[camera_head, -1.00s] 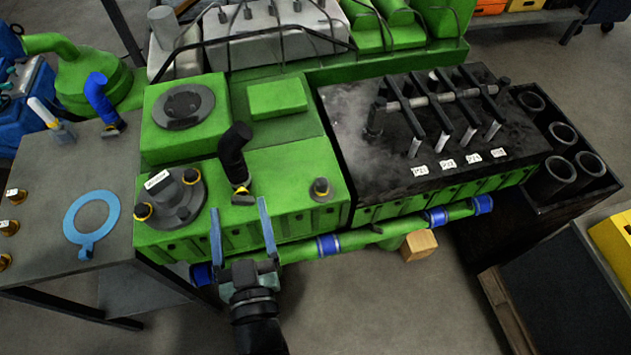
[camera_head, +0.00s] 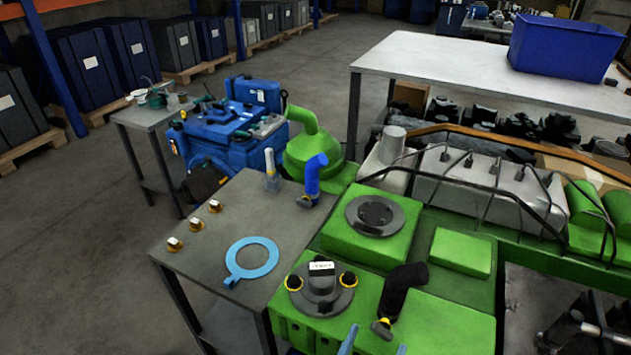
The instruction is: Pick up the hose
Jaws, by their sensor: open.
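Two short bent hoses are in view. A black hose (camera_head: 402,288) with a yellow clamp at its lower end stands tilted on the green engine (camera_head: 445,318). A blue hose (camera_head: 313,178), also with a yellowish clamp at its foot, stands at the back right of the grey table (camera_head: 205,250). Only the two light blue fingertips of my gripper (camera_head: 375,346) show, at the bottom edge. They are apart and empty, just below the black hose in the picture; the gap to it cannot be judged. The rest of my gripper is out of frame.
On the grey table lie a light blue ring gasket (camera_head: 252,258), several brass fittings (camera_head: 196,224) and a clear bottle (camera_head: 271,170). A round dark flange (camera_head: 320,289) sits left of the black hose. A blue tool cart (camera_head: 235,125) stands behind; open floor lies left.

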